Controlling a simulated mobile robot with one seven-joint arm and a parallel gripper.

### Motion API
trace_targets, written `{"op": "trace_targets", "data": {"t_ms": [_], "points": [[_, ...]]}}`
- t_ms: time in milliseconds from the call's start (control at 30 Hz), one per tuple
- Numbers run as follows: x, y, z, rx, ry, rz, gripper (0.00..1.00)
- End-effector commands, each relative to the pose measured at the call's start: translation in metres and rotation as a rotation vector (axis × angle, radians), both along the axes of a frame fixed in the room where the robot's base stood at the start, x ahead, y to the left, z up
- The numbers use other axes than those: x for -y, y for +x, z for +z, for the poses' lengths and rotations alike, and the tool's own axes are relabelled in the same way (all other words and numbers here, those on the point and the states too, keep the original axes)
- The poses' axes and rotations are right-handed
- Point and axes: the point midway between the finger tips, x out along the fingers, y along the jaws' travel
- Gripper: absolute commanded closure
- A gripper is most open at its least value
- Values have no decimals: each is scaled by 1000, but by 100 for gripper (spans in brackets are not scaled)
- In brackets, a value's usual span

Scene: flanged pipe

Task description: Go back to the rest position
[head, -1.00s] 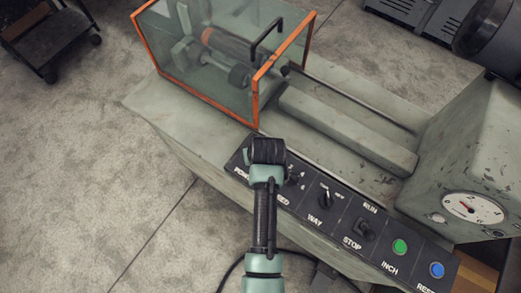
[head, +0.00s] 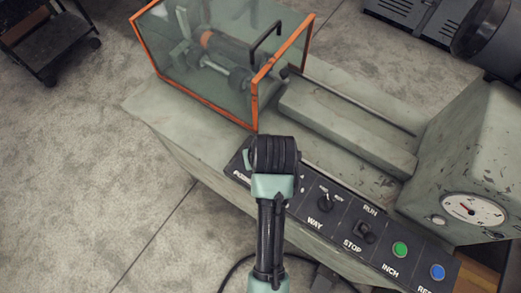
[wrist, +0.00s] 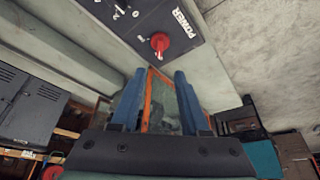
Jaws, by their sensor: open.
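My gripper (wrist: 158,100) is in the wrist view, its two blue fingers apart with nothing between them. Beyond the fingers is the orange-framed clear guard (wrist: 148,102) of the machine. In the head view my arm stands in front of the control panel (head: 340,222) and hides part of its left end; the fingers themselves do not show there. The wrist view shows the panel's red POWER knob (wrist: 160,42), apart from the fingers.
The guard (head: 255,105) with a black handle covers a shaft on the machine bed (head: 350,125). A housing with a dial gauge (head: 473,209) stands at the right. Green (head: 400,249) and blue (head: 437,271) buttons sit on the panel. Open floor (head: 80,180) lies left.

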Motion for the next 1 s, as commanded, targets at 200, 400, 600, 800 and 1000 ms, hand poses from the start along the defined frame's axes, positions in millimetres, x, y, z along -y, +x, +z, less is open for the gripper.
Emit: {"op": "trace_targets", "data": {"t_ms": [200,400,600,800,1000], "points": [[0,0,0,0,0,0,55],[0,14,15,58,-1,-7,55],[-2,80,115,390,2,-46,55],[-3,123,264,820,23,-92,55],[-5,114,418,1246,62,-119,55]]}}
